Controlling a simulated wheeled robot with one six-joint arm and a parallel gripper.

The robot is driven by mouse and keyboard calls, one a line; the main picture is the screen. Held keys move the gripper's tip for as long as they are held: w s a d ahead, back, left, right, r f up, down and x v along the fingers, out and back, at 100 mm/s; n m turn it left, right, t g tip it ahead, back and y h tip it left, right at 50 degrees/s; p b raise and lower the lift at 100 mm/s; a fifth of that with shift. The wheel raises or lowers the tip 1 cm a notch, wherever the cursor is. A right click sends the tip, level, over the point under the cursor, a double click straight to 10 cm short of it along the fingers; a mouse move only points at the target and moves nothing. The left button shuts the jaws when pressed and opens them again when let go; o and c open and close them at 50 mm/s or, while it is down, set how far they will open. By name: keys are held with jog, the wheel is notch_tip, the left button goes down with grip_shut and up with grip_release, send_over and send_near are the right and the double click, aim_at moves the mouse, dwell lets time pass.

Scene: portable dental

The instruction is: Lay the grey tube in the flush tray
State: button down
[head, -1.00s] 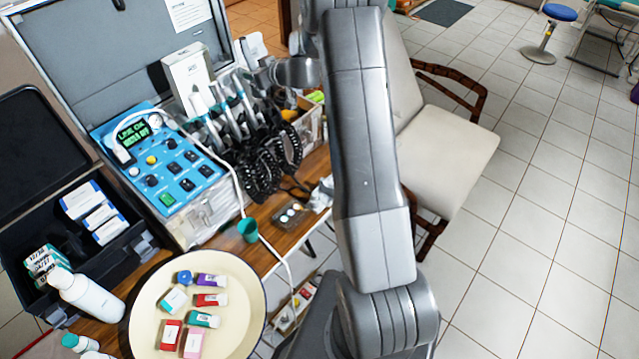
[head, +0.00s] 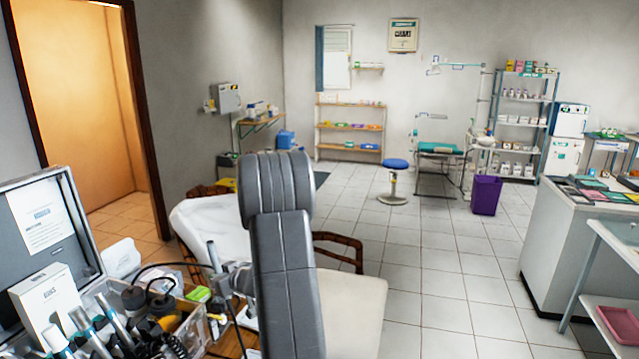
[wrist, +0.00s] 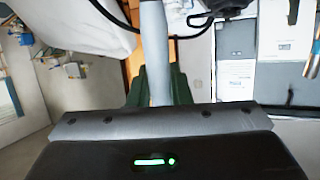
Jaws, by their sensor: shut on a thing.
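My gripper (wrist: 156,85) is shut on the grey tube (wrist: 154,50), a pale blue-grey tube that runs up out of the wrist view between the dark green fingers. In the head view my gripper is mostly hidden behind my arm, above the bench at lower left, and a thin grey tube (head: 213,257) stands out beside it. I cannot tell for certain which thing is the flush tray. A pink tray (head: 621,322) lies on the lower shelf of a trolley at the right edge.
The open case (head: 45,220), a white box (head: 48,300) and corded handpieces (head: 95,335) crowd the lower left. A cream chair (head: 352,305) stands behind my arm. The tiled floor (head: 440,270) is free between the chair and the white counter (head: 565,255).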

jog(key=s+d+m+t+h, duration=0.1)
jog(key=d+m+t+h, duration=0.1)
jog(key=d, duration=1.2)
jog(key=s+d+m+t+h, duration=0.2)
jog(key=d+m+h, duration=0.2)
jog(key=d, duration=1)
jog(key=shift+f+m+h, duration=0.25)
jog(key=shift+m+h, duration=0.05)
jog(key=shift+h, duration=0.1)
